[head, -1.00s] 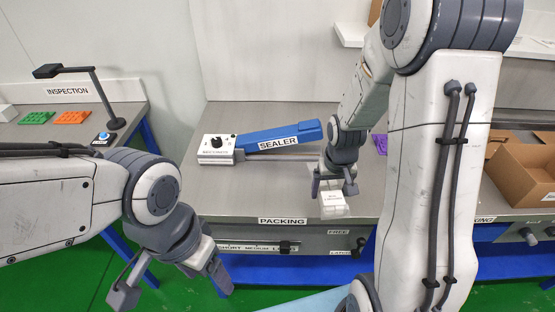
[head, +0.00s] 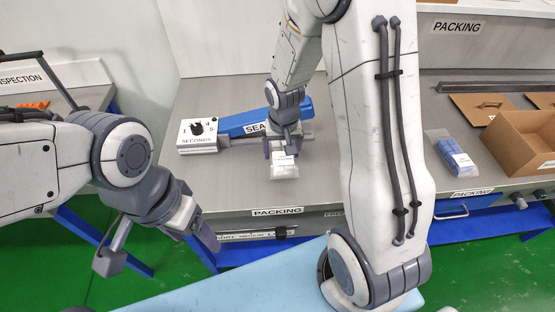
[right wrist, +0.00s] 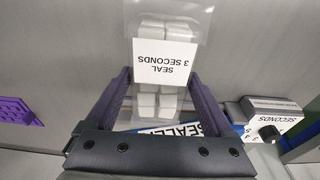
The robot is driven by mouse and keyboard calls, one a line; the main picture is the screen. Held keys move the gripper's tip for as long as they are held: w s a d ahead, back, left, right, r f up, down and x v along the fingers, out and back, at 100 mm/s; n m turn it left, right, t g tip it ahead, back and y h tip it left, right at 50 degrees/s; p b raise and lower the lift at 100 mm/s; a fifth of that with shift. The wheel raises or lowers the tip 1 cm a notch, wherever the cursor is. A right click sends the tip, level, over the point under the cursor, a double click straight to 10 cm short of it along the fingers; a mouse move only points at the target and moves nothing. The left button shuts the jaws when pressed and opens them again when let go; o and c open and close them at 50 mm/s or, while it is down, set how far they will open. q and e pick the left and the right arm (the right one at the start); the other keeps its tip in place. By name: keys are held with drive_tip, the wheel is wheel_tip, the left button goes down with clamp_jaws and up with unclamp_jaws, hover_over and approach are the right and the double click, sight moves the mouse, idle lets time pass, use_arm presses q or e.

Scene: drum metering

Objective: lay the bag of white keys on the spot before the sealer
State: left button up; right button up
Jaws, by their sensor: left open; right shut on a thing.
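The bag of white keys (head: 284,168) is clear plastic with a white label. In the right wrist view the bag (right wrist: 165,62) shows white keys in rows and a label reading SEAL 3 SECONDS. My right gripper (head: 284,150) is shut on it, in front of the sealer (head: 238,124). The sealer has a blue arm, partly hidden by my gripper, and a white dial box at its left. I cannot tell whether the bag touches the table. The spot itself is not distinguishable. My left gripper (head: 160,248) is open and empty, off the table's front edge.
A bag of blue pieces (head: 453,156) lies on the grey packing table (head: 330,185) at the right, beside an open cardboard box (head: 522,145). My right arm covers the table's middle.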

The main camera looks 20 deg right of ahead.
drive_tip(key=shift+w+a+f, duration=0.15)
drive_tip(key=shift+a+f, duration=0.35)
drive_tip(key=shift+a, duration=0.05)
drive_tip(key=shift+f, duration=1.9)
drive_tip(key=shift+f+b, duration=0.2)
drive_tip(key=shift+b, duration=0.15)
drive_tip(key=o, duration=1.3)
drive_tip(key=shift+r, duration=0.1)
